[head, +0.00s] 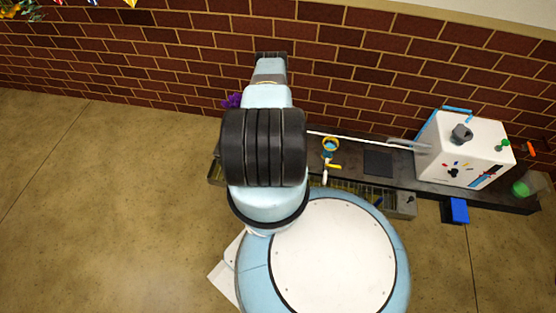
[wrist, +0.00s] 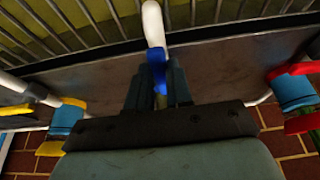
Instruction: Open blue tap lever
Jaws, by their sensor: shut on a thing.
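In the wrist view the blue tap lever (wrist: 157,58) is at the upper middle, between the fingertips of my gripper (wrist: 158,78). My gripper is shut on it. A white spout (wrist: 152,22) sticks up just beyond the lever, towards the metal grating. The rest of this tap is hidden behind the fingers and the gripper body, so I cannot tell how far the lever is turned. In the head view my own arm covers the gripper and the blue lever.
A tap with a yellow lever (wrist: 50,148) stands to the left, and one with red and green parts (wrist: 298,92) to the right. A metal grating (wrist: 75,25) runs along the bench. A white box (head: 470,130) stands at the bench's right end. A brick wall (head: 390,50) is behind.

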